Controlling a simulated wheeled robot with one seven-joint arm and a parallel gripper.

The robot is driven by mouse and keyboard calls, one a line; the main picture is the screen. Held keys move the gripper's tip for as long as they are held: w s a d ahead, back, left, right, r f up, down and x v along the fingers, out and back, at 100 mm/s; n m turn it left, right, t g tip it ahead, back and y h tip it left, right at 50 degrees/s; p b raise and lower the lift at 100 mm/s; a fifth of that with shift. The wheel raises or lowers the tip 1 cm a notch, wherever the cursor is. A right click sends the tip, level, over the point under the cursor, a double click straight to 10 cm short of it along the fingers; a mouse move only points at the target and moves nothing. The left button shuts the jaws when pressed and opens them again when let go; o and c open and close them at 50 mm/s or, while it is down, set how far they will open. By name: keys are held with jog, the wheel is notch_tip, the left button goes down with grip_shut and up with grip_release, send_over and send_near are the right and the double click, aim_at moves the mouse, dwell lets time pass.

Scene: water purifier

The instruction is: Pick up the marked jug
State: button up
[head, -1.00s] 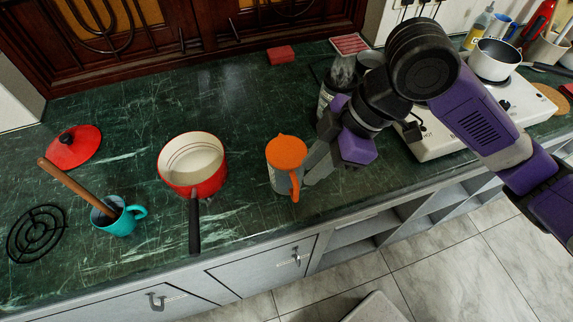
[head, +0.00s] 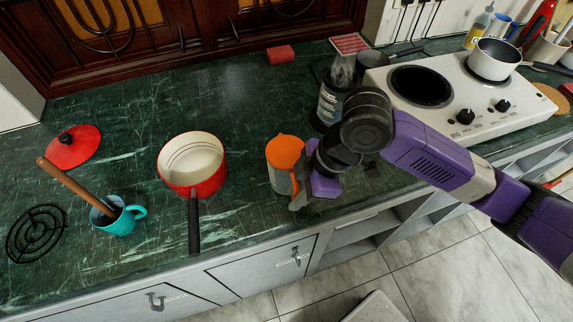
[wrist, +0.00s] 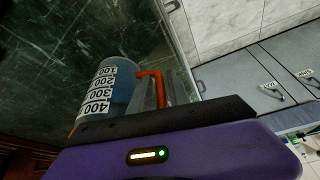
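The marked jug (head: 280,178) stands upright on the green counter in the head view, with an orange lid and an orange handle on its near right side. In the wrist view the jug (wrist: 117,85) is bluish, with a white scale numbered 100 to 400. My gripper (head: 298,193) is low at the jug's right side, at the handle. In the wrist view the orange handle (wrist: 158,80) lies between the grey fingers of my gripper (wrist: 162,92). Whether the fingers press on it I cannot tell. My wrist hides part of the counter right of the jug.
A red pot (head: 191,165) stands left of the jug, its black handle pointing forward. A dark bottle (head: 331,100) stands behind my wrist. A white stove (head: 455,97) is at right. A teal mug (head: 121,219) is at left. The counter's front edge is close to the jug.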

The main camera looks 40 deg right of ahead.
jog(key=shift+w+a+f, duration=0.1)
jog(key=shift+a+f, duration=0.05)
jog(key=shift+f, duration=0.25)
grip_shut()
jog(key=shift+r, duration=0.1)
dwell(1.1)
